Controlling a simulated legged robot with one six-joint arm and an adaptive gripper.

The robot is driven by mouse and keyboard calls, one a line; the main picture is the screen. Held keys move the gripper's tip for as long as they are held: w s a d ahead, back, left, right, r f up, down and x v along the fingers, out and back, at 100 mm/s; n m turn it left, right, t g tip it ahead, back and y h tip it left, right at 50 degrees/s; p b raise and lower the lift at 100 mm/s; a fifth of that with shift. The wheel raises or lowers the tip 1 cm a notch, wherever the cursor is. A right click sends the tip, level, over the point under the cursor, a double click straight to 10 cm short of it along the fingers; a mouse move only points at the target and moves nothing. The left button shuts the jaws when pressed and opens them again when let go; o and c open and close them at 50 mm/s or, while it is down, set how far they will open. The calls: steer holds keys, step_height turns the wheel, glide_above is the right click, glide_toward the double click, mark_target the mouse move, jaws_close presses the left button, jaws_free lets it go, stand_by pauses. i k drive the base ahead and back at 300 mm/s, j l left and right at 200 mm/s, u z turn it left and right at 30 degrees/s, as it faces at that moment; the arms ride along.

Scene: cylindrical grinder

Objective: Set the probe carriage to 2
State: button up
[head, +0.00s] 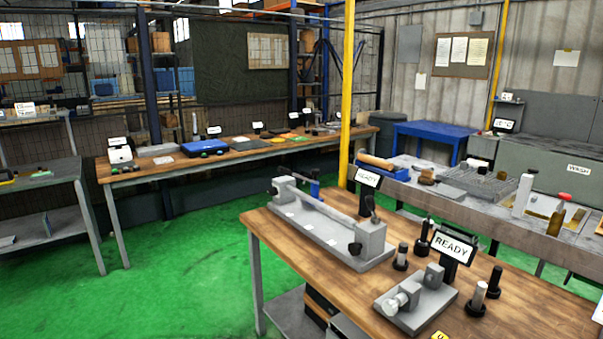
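A grey long-bed fixture (290,235) lies on the near wooden bench, with a round bar along it between two end blocks. A small blue part (314,188) shows behind the bar near its left end. A black knob (355,249) is at the right end block. I cannot tell which part is the probe carriage, and no scale or number is readable on the fixture. My gripper is not in view.
A smaller grey fixture (417,305) with a READY sign (452,245) stands at the bench front, among several black-based posts. The near wooden bench (540,310) has bare top at right. A yellow pole (347,90) rises behind it. Green floor (180,270) is clear at left.

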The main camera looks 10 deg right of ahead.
mark_target(314, 192)
steer(key=i+j+z, duration=0.1)
steer(key=z, duration=0.6)
steer(key=i+j+z, duration=0.2)
steer(key=j, duration=0.15)
steer(key=i+j+z, duration=0.2)
steer(key=j, duration=0.15)
steer(key=i+j+z, duration=0.15)
steer(key=j, duration=0.2)
steer(key=i+j+z, duration=0.2)
steer(key=j, duration=0.25)
steer(key=i+j, duration=0.1)
steer(key=j, duration=0.3)
steer(key=i+j, duration=0.15)
steer(key=j, duration=0.2)
steer(key=i+j+z, duration=0.1)
steer(key=j, duration=0.3)
steer(key=i+j, duration=0.1)
steer(key=j, duration=0.3)
steer(key=i+j, duration=0.1)
steer(key=j, duration=0.3)
steer(key=z, duration=0.05)
